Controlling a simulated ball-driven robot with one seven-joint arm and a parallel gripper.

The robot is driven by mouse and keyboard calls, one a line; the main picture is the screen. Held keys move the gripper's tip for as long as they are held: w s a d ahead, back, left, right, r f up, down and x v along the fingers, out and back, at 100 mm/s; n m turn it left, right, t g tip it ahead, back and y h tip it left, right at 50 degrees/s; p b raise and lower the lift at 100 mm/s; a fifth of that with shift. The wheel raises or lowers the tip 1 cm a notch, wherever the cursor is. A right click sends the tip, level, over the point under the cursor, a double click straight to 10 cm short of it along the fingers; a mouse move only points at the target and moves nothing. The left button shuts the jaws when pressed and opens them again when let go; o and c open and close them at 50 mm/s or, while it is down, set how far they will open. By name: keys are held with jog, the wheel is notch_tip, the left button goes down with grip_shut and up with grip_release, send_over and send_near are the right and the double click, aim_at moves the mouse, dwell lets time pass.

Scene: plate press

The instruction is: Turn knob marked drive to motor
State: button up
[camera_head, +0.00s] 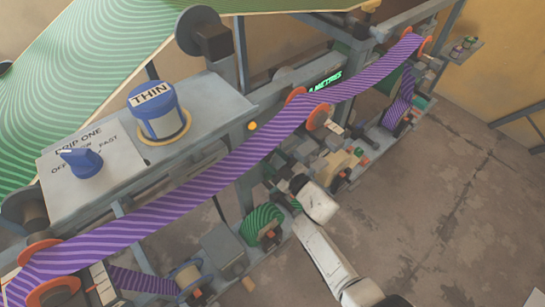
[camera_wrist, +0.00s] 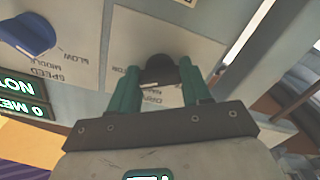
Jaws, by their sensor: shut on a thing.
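In the wrist view, a dark knob (camera_wrist: 160,70) stands on a white label plate (camera_wrist: 150,30). The lettering around it is upside down and partly covered by the fingers; the part under the knob seems to read DRIVE. My gripper (camera_wrist: 159,76) has its two green fingers on either side of the knob and is shut on it. The knob's pointer direction cannot be made out. In the head view, my white arm reaches in from the lower right to the machine's side; the gripped knob cannot be made out there.
In the wrist view, a blue knob (camera_wrist: 27,33) marked SPEED sits to the left, above a green-lettered display (camera_wrist: 22,102). In the head view, a purple striped web (camera_head: 210,190) crosses the machine on orange rollers. A blue THIN knob (camera_head: 158,112) and another blue knob (camera_head: 82,161) stand on a panel.

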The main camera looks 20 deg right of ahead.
jog(key=shift+d, duration=0.25)
jog(key=o, duration=1)
jog(key=shift+w+f, duration=0.15)
jog(key=shift+c, duration=0.2)
jog(key=shift+o, duration=0.5)
jog(key=shift+a, duration=0.1)
jog(key=shift+s, duration=0.2)
jog(key=p+v, duration=0.2)
jog(key=v, duration=0.8)
jog(key=shift+s, duration=0.3)
